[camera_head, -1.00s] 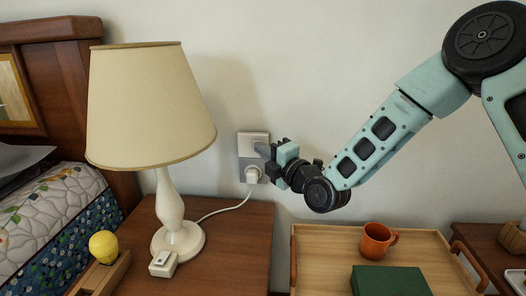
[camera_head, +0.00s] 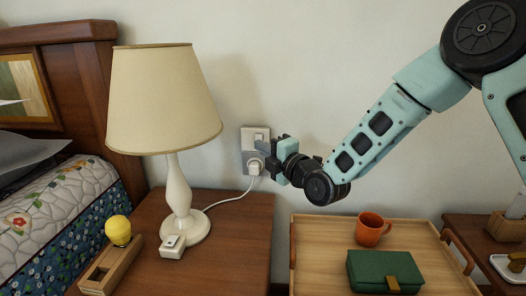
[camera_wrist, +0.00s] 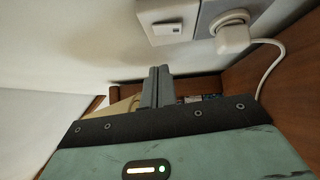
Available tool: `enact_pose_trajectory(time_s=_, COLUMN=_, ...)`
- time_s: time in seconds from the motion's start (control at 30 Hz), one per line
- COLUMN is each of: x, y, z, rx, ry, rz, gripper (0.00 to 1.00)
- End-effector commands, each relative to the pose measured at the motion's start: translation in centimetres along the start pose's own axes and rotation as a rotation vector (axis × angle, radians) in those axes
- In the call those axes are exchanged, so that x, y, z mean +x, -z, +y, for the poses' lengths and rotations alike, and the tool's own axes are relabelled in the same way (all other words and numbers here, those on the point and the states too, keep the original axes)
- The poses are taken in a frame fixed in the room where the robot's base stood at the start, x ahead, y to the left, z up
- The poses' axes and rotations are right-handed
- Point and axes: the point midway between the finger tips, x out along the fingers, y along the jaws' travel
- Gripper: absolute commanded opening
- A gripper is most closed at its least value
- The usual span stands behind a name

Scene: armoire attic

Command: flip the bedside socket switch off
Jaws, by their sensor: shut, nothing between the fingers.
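The bedside socket plate (camera_head: 247,139) is on the wall behind the lamp, with a white switch (camera_head: 260,137) at its upper right and a white plug (camera_head: 254,168) in its lower part. My gripper (camera_head: 263,147) is in front of the plate, its fingertips just below the switch and partly covering the plate. In the wrist view the switch rocker (camera_wrist: 165,29) is clear above my shut, empty fingers (camera_wrist: 158,75). A gap shows there between fingertips and switch. The plug (camera_wrist: 232,38) is to the right. I cannot tell the rocker's position.
A cream lamp (camera_head: 165,98) and a small white box (camera_head: 173,246) stand on the nightstand (camera_head: 235,240). A wooden tray (camera_head: 320,250) at right holds an orange mug (camera_head: 371,229) and a green case (camera_head: 383,272).

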Motion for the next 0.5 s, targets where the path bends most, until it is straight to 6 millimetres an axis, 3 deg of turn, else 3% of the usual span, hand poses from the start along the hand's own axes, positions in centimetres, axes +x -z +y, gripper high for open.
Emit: enact_pose_trajectory(time_s=0.5, x=-6.8, y=-0.1, z=1.1, rx=0.0, ry=0.003, rz=-0.001, gripper=0.0)
